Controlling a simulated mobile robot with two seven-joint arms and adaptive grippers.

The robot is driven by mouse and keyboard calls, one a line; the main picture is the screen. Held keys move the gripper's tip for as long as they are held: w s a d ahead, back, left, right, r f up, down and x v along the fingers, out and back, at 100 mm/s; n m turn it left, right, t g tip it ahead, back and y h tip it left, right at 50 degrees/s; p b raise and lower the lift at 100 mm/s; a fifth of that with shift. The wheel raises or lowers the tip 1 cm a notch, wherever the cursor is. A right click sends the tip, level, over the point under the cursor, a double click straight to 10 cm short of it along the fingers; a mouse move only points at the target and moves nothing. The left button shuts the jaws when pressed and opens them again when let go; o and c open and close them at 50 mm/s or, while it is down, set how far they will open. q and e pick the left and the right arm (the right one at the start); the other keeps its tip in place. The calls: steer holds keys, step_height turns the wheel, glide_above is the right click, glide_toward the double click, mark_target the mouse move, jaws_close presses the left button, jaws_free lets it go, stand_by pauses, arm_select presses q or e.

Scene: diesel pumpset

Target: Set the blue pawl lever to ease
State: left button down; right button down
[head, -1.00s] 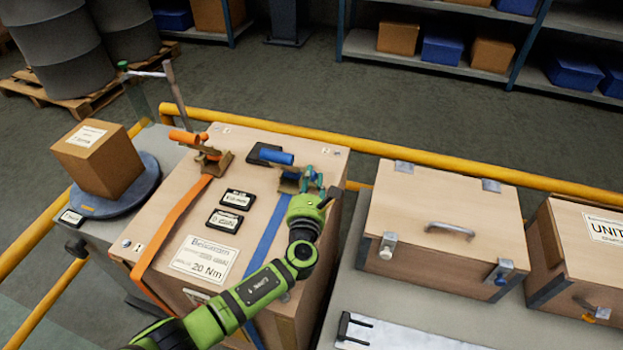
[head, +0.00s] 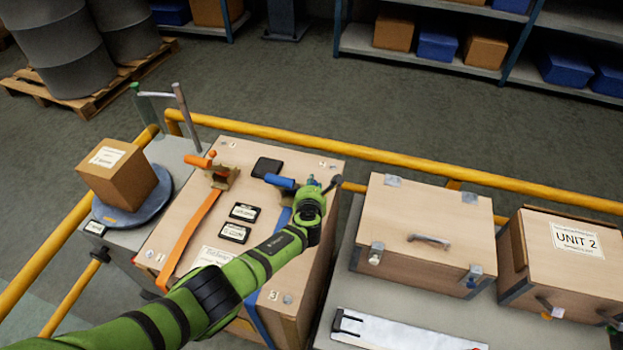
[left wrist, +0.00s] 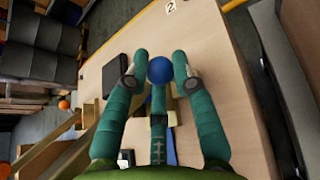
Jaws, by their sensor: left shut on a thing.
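The blue strap ratchet with its blue handle (head: 280,181) sits on the top of a large wooden crate (head: 180,225), near its right rear corner. My left gripper (head: 314,186) is at the right of that handle and hides much of the ratchet in the head view. In the left wrist view, the round blue knob of the pawl lever (left wrist: 160,69) lies between the teal fingertips of my left gripper (left wrist: 160,76), which is shut on it. The lever's stem below the knob is mostly hidden by the gripper. My right gripper is not in view.
An orange ratchet (head: 222,176) with an orange strap stands left on the crate. A black pad (head: 267,167) and two small labelled plates lie nearby. A lidded wooden box (head: 425,225) stands to the right; a yellow rail (head: 400,165) runs behind.

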arm_select(q)
steer(key=shift+w+d+r, duration=0.1)
steer(key=shift+w+r, duration=0.2)
steer(key=c, duration=1)
jaws_free()
steer(key=shift+f, duration=0.1)
steer(key=shift+s, duration=0.15)
steer(key=shift+s, duration=0.1)
steer(key=shift+s, duration=0.4)
steer(key=v, duration=1.1)
steer(key=shift+w+r, duration=0.2)
steer(key=shift+r, duration=0.2)
